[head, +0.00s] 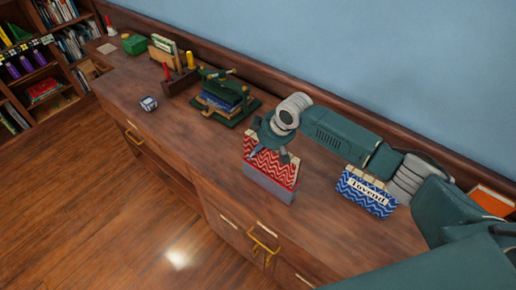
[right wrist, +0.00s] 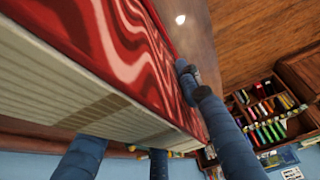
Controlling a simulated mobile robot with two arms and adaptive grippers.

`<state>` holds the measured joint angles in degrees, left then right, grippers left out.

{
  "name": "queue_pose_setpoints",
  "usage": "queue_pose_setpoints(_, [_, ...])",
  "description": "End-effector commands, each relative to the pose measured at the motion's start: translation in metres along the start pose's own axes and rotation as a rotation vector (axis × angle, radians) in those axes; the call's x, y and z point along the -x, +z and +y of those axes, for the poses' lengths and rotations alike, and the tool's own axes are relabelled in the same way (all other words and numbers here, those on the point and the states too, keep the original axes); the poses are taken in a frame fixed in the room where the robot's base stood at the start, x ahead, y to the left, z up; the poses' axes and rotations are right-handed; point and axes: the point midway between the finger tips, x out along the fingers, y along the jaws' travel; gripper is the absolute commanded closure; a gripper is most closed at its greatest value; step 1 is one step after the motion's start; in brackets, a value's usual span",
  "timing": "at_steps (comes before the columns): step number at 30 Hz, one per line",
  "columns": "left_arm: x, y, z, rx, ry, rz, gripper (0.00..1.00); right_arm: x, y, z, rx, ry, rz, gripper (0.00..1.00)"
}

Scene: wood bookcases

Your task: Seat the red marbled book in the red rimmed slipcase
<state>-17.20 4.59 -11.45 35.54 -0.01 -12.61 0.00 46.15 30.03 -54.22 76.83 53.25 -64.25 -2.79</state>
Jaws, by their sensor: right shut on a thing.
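The red marbled book (head: 272,167) stands upright at the front of the wooden desk, with its lower part in or just behind the grey red rimmed slipcase (head: 268,187). I cannot tell how deep it sits. My right gripper (head: 271,149) is shut on the book's upper part from above. In the right wrist view the book's red swirled cover (right wrist: 120,40) and pale page edges (right wrist: 75,85) fill the left, with blue fingers on both sides. The slipcase cannot be made out there. My left gripper is not in view.
A blue zigzag-patterned lettered book or case (head: 368,193) stands to the right, under my right arm. A green press with books (head: 225,97) is behind left. Desk left of the slipcase is clear.

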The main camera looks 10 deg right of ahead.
Motion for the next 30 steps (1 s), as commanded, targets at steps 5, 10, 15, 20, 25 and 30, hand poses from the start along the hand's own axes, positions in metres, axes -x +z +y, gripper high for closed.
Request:
queue_pose_setpoints(5, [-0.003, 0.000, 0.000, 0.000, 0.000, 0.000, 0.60, -0.004, 0.001, 0.000, 0.000, 0.000, 0.003, 1.00])
queue_pose_setpoints(10, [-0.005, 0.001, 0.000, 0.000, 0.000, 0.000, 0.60, -0.007, 0.002, 0.000, 0.000, 0.001, 0.003, 1.00])
queue_pose_setpoints(15, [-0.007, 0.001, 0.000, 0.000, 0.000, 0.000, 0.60, -0.011, 0.004, 0.001, 0.000, 0.001, 0.003, 1.00])
queue_pose_setpoints(20, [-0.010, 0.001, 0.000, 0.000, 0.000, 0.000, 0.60, -0.014, 0.006, 0.001, 0.000, 0.001, 0.003, 1.00])
queue_pose_setpoints(25, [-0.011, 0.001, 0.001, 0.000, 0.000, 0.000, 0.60, -0.017, 0.007, 0.001, 0.000, 0.001, 0.003, 0.62])
queue_pose_setpoints(30, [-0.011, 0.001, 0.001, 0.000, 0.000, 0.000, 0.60, -0.017, 0.008, 0.000, 0.000, 0.001, 0.001, 0.44])
